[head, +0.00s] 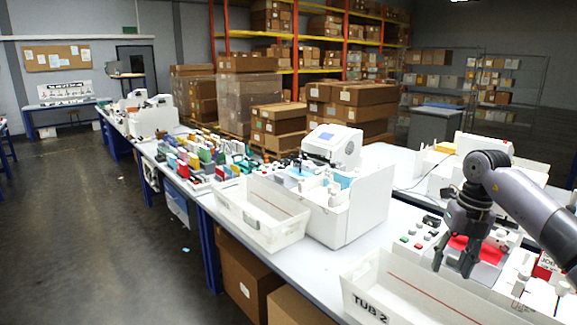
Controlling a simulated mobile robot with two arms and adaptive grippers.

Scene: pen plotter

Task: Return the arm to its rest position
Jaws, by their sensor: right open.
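My right arm (525,205) comes in from the right edge. Its dark gripper (454,268) points down at the right of the view, fingers apart, with nothing seen between them. It hangs over the back edge of the white tub marked TUB 2 (362,293), in front of a white machine with a red surface (488,251). How high the gripper is above these is hard to tell. My left gripper is not in view.
A second white tub (262,232) stands on the long white table (328,262), beside a tall white device (348,209). Coloured blocks (205,155) crowd the table further back. Shelves with cardboard boxes (355,98) stand behind.

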